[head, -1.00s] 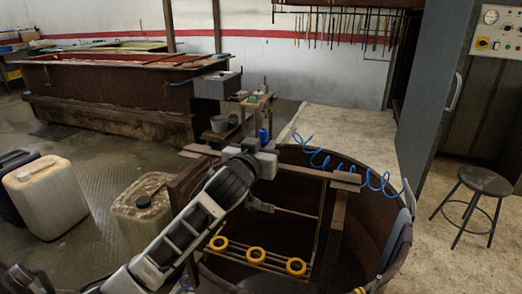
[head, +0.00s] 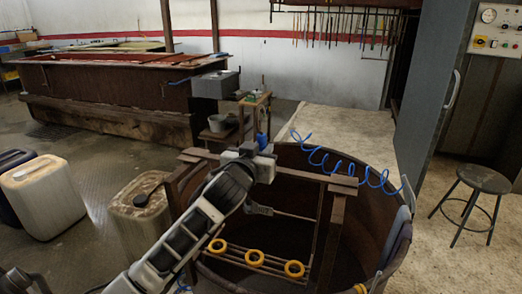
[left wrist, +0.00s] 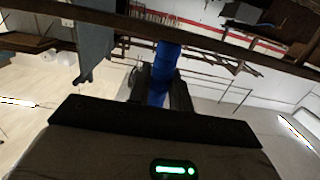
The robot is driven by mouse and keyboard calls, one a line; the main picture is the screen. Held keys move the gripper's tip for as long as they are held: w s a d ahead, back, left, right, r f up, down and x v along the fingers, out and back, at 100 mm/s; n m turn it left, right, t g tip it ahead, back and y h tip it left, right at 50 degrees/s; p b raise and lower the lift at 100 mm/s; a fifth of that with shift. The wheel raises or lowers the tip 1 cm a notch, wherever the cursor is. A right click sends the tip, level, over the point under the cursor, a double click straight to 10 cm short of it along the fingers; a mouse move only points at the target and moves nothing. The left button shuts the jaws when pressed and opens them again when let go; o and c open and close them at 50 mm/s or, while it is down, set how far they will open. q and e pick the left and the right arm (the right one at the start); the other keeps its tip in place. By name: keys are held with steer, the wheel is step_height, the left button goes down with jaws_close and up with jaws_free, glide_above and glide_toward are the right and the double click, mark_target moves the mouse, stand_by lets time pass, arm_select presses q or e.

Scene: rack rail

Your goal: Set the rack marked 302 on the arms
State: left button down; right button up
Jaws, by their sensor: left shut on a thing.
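A brown rack frame has a top bar (head: 305,176), uprights and lower rods carrying yellow rings (head: 255,257). It hangs over and partly inside a round rusty tub (head: 377,225). My left gripper (head: 262,149) is at the top bar, shut on a blue grip (head: 263,138) that stands up from it. In the left wrist view the blue grip (left wrist: 162,75) shows between the dark fingers, and a dark bar (left wrist: 215,48) crosses behind.
Plastic canisters (head: 42,197) stand on the floor at left of the tub. A coiled blue hose (head: 345,165) runs along its back rim. A stool (head: 483,182) stands at right, and a long rusty tank (head: 110,95) lies behind. Pale floor behind the tub is clear.

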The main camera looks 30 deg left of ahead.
arm_select(q)
steer(key=shift+f, duration=0.15)
stand_by(0.4)
steer(key=c, duration=1.2)
jaws_free()
steer(key=shift+f, duration=0.15)
steer(key=shift+p+v, duration=0.35)
steer(key=shift+v, duration=7.7)
